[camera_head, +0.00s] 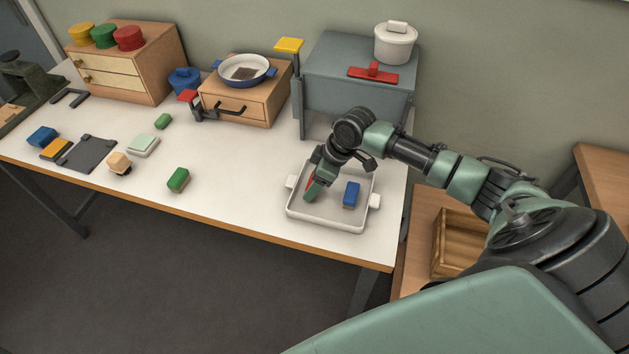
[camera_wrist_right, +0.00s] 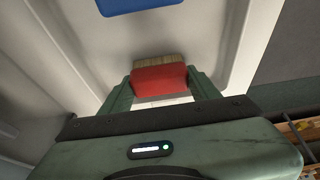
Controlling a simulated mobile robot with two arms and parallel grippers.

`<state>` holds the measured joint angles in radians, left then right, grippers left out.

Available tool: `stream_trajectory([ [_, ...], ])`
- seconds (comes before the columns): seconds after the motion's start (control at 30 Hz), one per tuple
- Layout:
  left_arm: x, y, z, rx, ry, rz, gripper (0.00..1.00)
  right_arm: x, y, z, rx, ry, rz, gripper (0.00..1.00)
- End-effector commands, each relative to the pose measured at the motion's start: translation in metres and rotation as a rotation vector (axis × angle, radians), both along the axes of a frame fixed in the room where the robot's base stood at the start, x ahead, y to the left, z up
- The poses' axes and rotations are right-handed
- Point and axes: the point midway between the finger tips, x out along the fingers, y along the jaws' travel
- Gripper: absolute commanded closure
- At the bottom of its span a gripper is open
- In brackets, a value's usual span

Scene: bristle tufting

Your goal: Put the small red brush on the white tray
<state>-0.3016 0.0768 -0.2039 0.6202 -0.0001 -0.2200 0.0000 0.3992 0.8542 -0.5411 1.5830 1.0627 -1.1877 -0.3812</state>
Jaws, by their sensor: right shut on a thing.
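The white tray (camera_head: 297,213) lies near the right front of the table, with a handle on each side. My right gripper (camera_head: 310,193) is down inside the left part of the tray, shut on the small red brush (camera_head: 309,183). In the right wrist view the red brush (camera_wrist_right: 159,80) sits between the two fingers (camera_wrist_right: 160,93), its tan bristles pointing away from the gripper. The tray floor (camera_wrist_right: 200,45) lies behind it. I cannot tell whether the bristles touch the floor. My left gripper is not in view.
A blue brush (camera_head: 351,194) lies in the right half of the tray. A grey cabinet (camera_head: 355,88) stands behind. The table front left of the tray is clear.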

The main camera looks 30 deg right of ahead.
Motion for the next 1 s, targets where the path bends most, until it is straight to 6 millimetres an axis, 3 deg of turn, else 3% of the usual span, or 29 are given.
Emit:
stream_trajectory([
  [0.37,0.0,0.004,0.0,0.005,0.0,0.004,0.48,0.0,0.0,-0.005,0.0,-0.001,0.0,0.78],
  [0.4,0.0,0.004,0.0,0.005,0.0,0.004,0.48,0.0,0.0,-0.005,0.0,-0.001,0.0,0.31],
  [0.47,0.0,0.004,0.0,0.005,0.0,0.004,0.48,0.0,0.0,-0.005,0.0,-0.001,0.0,0.17],
  [0.8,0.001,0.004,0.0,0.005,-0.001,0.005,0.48,0.001,0.0,-0.002,0.0,-0.002,0.001,0.17],
  [1.0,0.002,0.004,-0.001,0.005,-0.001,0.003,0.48,-0.006,-0.007,0.021,-0.001,-0.004,0.001,0.17],
])
